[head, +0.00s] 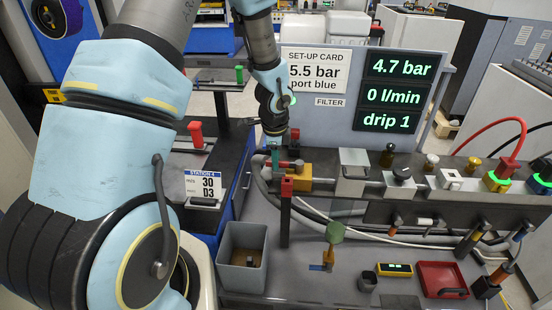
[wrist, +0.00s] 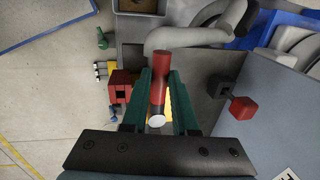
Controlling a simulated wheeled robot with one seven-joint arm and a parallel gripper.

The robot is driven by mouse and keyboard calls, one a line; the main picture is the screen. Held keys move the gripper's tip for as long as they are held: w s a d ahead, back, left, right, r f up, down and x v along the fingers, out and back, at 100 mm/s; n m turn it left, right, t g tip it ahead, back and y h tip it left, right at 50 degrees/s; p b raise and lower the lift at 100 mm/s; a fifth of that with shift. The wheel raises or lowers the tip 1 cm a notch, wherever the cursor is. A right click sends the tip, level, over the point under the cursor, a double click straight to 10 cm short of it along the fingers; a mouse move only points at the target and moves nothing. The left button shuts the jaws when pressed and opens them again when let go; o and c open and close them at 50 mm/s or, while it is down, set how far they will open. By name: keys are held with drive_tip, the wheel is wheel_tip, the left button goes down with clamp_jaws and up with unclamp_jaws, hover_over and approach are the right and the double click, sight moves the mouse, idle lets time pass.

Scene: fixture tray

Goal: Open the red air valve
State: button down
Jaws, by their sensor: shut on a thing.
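The red air valve handle (wrist: 161,68) is a red bar with a white round end, between the two teal fingers of my gripper (wrist: 159,80) in the wrist view. In the head view my gripper (head: 276,158) reaches down to the same red handle (head: 291,163), above the yellow valve body (head: 298,183) on the metal pipe line. My gripper is shut on the handle. The fingers partly cover the handle in the head view. The display (head: 400,92) reads 4.7 bar, 0 l/min and drip 1. The set-up card (head: 315,68) reads 5.5 bar, port blue.
A red block on a black post (head: 286,187) stands close in front of the valve. A grey bin (head: 242,255) and a red tray (head: 441,279) are on the bench. Another red lever (head: 196,133) stands to the left. A grey hose (wrist: 200,36) runs near the fingers.

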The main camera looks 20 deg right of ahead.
drive_tip(key=shift+w+d, duration=0.1)
idle(0.3)
drive_tip(key=c, duration=0.7)
unclamp_jaws()
drive_tip(key=shift+r, duration=0.1)
drive_tip(key=r, duration=0.3)
drive_tip(key=s+r, duration=0.1)
drive_tip(key=r, duration=0.3)
drive_tip(key=s+r, duration=0.1)
drive_tip(key=r, duration=0.2)
drive_tip(key=shift+a+r+b, duration=0.25)
drive_tip(key=shift+a+b, duration=0.1)
drive_tip(key=shift+a, duration=0.05)
drive_tip(key=s+a+r+n, duration=0.1)
drive_tip(key=s+a+n, duration=0.2)
drive_tip(key=a+n, duration=0.4)
drive_tip(key=s+a+r+n, duration=0.2)
drive_tip(key=a+n, duration=0.5)
drive_tip(key=a, duration=0.1)
drive_tip(key=s+a+r+n, duration=0.2)
drive_tip(key=s+a+n, duration=0.1)
drive_tip(key=a+n, duration=0.4)
drive_tip(key=shift+s+a+y, duration=0.3)
drive_tip(key=shift+s+a, duration=0.05)
drive_tip(key=shift+a, duration=0.45)
